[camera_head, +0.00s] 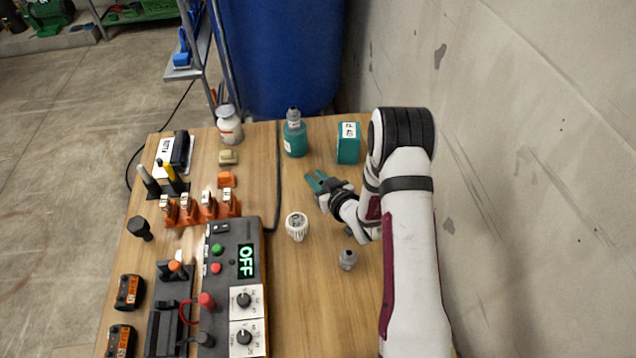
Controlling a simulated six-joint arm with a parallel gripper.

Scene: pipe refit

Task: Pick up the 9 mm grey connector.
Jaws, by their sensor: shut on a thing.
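A small grey piece with a darker top (348,260) stands on the table in front of my gripper, beside my arm. I cannot read any size on it, so I cannot tell whether it is the 9 mm grey connector. A white ribbed round part (297,226) stands on the table just in front of and left of my gripper, apart from it.
A teal bottle (295,138) and a teal box (348,143) stand behind my gripper. A control box (226,268) reading OFF and a row of orange-and-white clamps (200,208) are left. A wall (530,130) rises close on the right. Front middle table is clear.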

